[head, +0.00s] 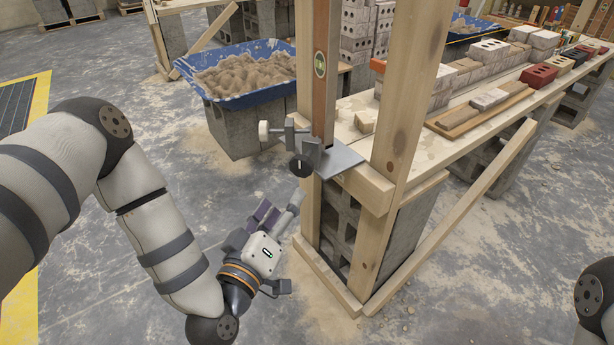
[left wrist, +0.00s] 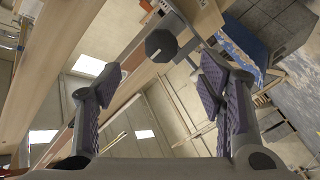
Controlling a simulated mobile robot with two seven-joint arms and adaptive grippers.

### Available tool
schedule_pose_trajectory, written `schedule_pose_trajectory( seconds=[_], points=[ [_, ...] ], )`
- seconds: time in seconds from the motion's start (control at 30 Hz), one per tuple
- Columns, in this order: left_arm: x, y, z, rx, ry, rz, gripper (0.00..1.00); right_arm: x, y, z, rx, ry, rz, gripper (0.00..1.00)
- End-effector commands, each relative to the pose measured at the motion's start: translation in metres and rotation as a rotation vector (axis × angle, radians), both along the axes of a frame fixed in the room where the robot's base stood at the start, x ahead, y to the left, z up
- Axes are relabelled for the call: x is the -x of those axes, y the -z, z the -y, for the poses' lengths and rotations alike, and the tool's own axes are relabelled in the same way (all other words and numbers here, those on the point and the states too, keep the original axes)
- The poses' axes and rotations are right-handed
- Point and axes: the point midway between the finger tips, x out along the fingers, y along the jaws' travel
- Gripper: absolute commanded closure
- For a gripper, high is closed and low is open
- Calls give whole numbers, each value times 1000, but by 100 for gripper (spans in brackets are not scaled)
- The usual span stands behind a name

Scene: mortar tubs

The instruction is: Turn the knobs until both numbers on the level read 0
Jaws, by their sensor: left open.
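The level (head: 320,64) is a reddish-brown upright bar with a green vial, standing against the wooden frame in the head view. No numbers on it can be read. A dark round knob (head: 301,166) sits low at a grey metal bracket (head: 341,160). A pale grey knob (head: 264,131) sticks out to the left above it. My left gripper (head: 278,211) is open and empty, just below the dark knob. In the left wrist view, the dark knob (left wrist: 160,46) shows ahead between the spread fingers, apart from them. My right gripper is out of view.
A wooden post (head: 408,90) and a bench (head: 480,100) with bricks stand to the right of the level. A blue tub (head: 240,99) of mortar rests on grey blocks behind. A diagonal brace (head: 455,218) runs along the bench. The floor at left is clear.

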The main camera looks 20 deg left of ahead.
Motion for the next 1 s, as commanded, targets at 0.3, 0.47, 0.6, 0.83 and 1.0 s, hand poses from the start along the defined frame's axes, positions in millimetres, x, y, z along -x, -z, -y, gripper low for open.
schedule_pose_trajectory(
  seconds=[0.3,0.47,0.6,0.83,1.0],
  points=[
    [-54,-3,1,2,-7,14,37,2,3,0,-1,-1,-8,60],
    [-92,-1,3,2,-6,11,37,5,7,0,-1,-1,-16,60],
    [-113,-2,4,2,-4,10,37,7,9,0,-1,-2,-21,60],
    [-122,-2,5,2,-4,8,37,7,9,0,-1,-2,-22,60],
    [-122,-2,5,2,-4,8,49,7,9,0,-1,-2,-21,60]
  ],
)
